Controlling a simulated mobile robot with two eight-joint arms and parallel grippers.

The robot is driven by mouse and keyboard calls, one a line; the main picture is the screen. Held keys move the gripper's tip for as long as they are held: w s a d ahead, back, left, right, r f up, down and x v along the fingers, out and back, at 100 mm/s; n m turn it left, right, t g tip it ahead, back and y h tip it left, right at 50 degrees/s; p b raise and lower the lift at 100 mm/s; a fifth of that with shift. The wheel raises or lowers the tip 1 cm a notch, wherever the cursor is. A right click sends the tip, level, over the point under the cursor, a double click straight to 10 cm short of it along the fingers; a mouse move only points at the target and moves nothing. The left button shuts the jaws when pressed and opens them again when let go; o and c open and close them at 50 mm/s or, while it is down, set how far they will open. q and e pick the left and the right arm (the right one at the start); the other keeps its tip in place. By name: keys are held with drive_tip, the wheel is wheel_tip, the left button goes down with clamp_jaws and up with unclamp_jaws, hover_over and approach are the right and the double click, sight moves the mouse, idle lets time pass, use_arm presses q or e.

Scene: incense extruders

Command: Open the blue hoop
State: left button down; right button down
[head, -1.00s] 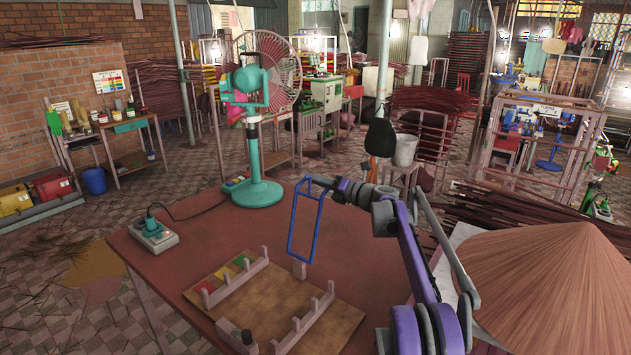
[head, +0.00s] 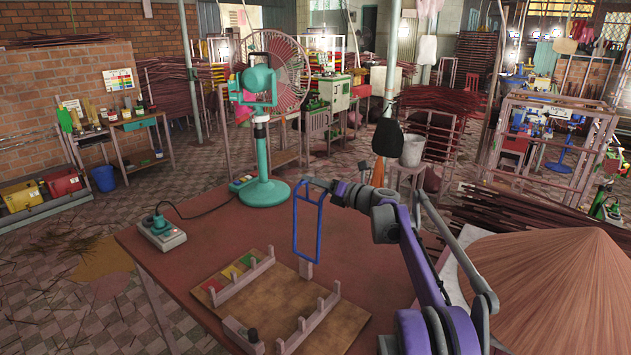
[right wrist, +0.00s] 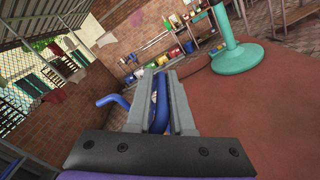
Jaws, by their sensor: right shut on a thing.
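The blue hoop (head: 295,232) is a tall, narrow rectangular loop, nearly upright above the red table (head: 215,235). My right gripper (head: 317,184) is shut on its upper end. In the right wrist view a blue bar of the hoop (right wrist: 160,108) passes between the fingers of my right gripper (right wrist: 162,95), and a bent blue part shows to their left. In the head view the hoop's lower end appears just above or against a short pale post (head: 306,270); I cannot tell whether they touch. My left gripper is out of view.
A wooden board (head: 270,290) with notched racks lies below the hoop. A green-based fan (head: 264,192) stands at the table's back. A corded box (head: 161,235) sits at the left edge. A conical straw hat (head: 560,290) is at the right.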

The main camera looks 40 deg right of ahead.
drive_tip(key=shift+f, duration=0.2)
drive_tip(key=c, duration=0.9)
unclamp_jaws()
drive_tip(key=shift+d, duration=0.15)
drive_tip(key=b+v, duration=0.1)
drive_tip(key=v, duration=1)
drive_tip(key=shift+r, duration=0.1)
